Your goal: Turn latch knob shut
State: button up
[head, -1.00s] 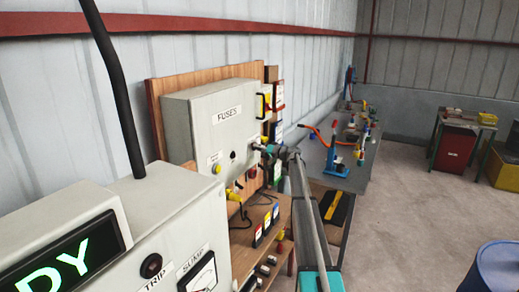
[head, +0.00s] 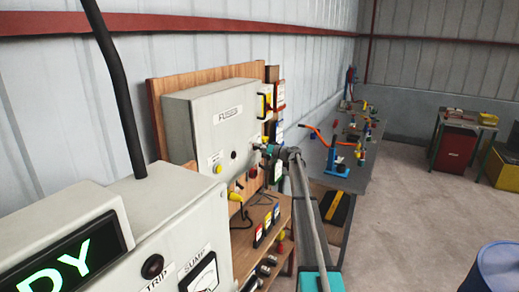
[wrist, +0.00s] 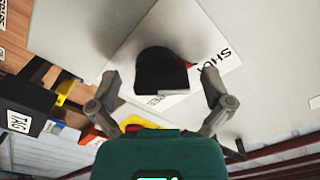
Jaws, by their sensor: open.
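The black latch knob (wrist: 162,72) sits on a white label plate (wrist: 128,62) on a pale cabinet face in the wrist view. The plate's lettering is partly hidden; "SHU" shows to the right of the knob. My gripper (wrist: 160,84) is open, with one grey finger on each side of the knob and gaps showing between. I cannot tell whether either fingertip touches it. In the head view my gripper (head: 266,149) is at the front of the grey FUSES cabinet (head: 207,135), and it hides the knob there.
A wooden shelf (head: 243,246) with cables and small labelled boxes lies below the cabinet. A grey console (head: 172,215) with a green display stands in the left foreground. A workbench (head: 352,178) with tools runs behind, and the floor (head: 420,215) to the right is mostly clear.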

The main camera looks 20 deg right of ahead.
jog(key=shift+s+d, duration=0.1)
jog(key=v, duration=1.1)
jog(key=shift+s+d, duration=0.3)
dwell(0.3)
